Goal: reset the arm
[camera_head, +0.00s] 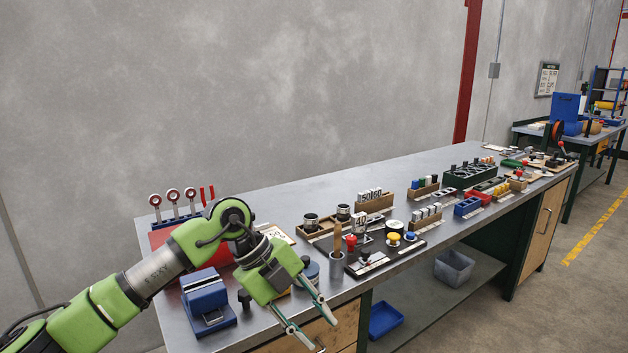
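My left arm comes in from the lower left, green and grey, and reaches over the near left end of the workbench (330,195). My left gripper (312,331) points down and to the right in front of the bench's front edge. Its two thin fingers are spread apart with nothing between them. The gripper body covers part of the bench top and of the wooden drawer front below. My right gripper is not in the view.
A blue block-like device (205,297) stands close beside the gripper. A grey cup with a brown-handled tool (336,264) and a board with red, yellow and blue knobs (385,250) are to its right. A grey bin (454,268) and blue tray (385,319) sit below. The bench's back strip is clear.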

